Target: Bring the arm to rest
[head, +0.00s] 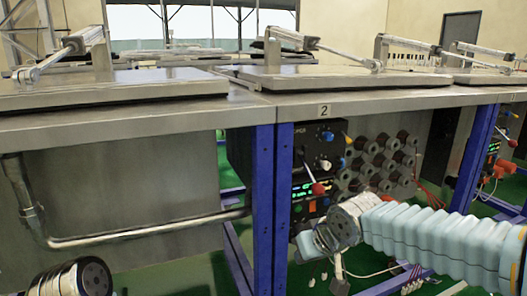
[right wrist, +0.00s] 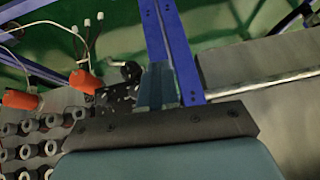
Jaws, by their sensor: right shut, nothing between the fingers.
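My right arm, in a pale blue ribbed sleeve, comes in from the right in the head view. Its wrist end hangs in front of the control panel (head: 318,150) at the station marked 2, below the table edge. In the right wrist view my right gripper (right wrist: 158,82) is shut with nothing held. Its fingers point toward a blue frame post (right wrist: 178,45). A round joint of my left arm shows at the bottom left of the head view, but the left gripper is out of view.
A steel table (head: 240,108) carries flat lids (head: 110,88) with pneumatic cylinders (head: 320,47). Blue legs (head: 263,200) and a steel pipe (head: 150,232) stand below. Grey round fittings (head: 375,160), red cables (head: 430,195) and orange parts (right wrist: 80,82) are near my right arm. Green floor shows underneath.

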